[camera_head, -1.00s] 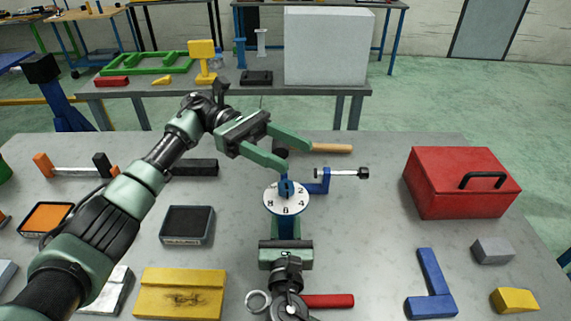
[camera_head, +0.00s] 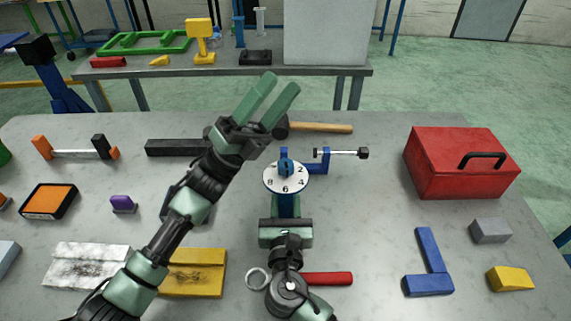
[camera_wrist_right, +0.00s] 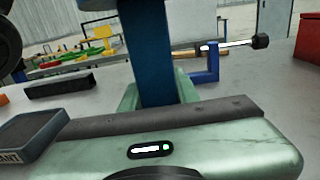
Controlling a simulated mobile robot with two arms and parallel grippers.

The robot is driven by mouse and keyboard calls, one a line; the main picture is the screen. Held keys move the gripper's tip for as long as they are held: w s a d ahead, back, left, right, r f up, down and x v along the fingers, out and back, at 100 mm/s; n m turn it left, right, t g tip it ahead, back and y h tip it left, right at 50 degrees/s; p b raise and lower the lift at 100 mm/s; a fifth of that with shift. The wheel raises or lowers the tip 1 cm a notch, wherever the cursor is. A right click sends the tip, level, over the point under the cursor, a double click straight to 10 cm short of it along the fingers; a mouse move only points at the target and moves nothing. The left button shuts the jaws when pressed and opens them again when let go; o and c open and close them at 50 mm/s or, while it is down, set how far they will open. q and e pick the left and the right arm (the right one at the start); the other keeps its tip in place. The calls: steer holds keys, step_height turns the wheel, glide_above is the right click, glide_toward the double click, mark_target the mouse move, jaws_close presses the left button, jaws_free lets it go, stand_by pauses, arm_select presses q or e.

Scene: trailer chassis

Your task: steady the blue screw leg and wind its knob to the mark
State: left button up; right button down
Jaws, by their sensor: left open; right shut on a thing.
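The blue screw leg (camera_head: 287,205) stands upright on the table with a white numbered dial (camera_head: 287,178) near its top. Its blue knob (camera_head: 285,163) sits above the middle of the dial. I cannot tell which mark it points to. My right gripper (camera_head: 286,222) is shut on the leg below the dial. The right wrist view shows its green fingers around the blue post (camera_wrist_right: 152,60). My left gripper (camera_head: 280,84) is open and empty, pointing up and away, above and behind the knob and clear of it.
A hammer (camera_head: 325,127) lies behind the leg and a blue clamp (camera_head: 322,162) right beside it. A red toolbox (camera_head: 440,165) stands at the right, a blue angle piece (camera_head: 430,265) in front. A black bar (camera_head: 175,148) lies left. A red handle (camera_head: 328,279) is close in front.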

arm_select(q)
steer(key=a+f+n+t+y, duration=0.35)
steer(key=n+t+y, duration=0.55)
steer(key=n+t, duration=0.45)
arm_select(e)
steer(key=shift+f, duration=0.1)
arm_select(q)
steer(key=n+g+y, duration=0.7)
steer(key=n+g, duration=0.1)
steer(key=n, duration=0.9)
glide_toward(280, 172)
steer(key=shift+t, duration=0.25)
steer(key=x, duration=1.1)
steer(key=shift+w+d+f, duration=0.2)
steer(key=shift+d, duration=0.1)
jaws_close()
